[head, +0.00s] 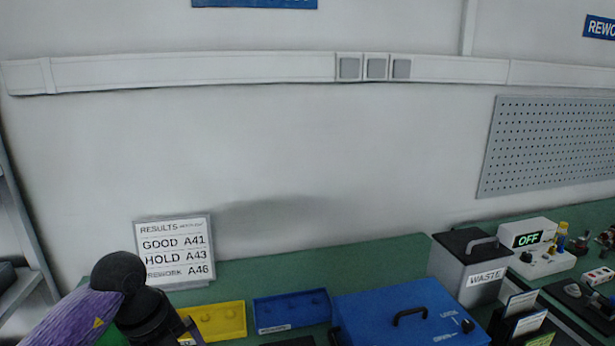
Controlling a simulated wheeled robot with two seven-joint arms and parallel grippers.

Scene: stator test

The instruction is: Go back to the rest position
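My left arm comes in at the bottom left, with a purple link and a black wrist. The part at its end, at my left gripper (188,332), is cut off by the bottom edge, and its fingers do not show. I cannot tell whether it is open or holds anything. The wrist is in front of the green bench, just left of a yellow tray (222,318). My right arm and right gripper are not in view.
On the green bench (330,258) are a blue tray (292,307), a blue lidded box (400,312), a grey waste bin (468,262) and a tester showing OFF (528,239). A results sign (176,250) stands at the back left.

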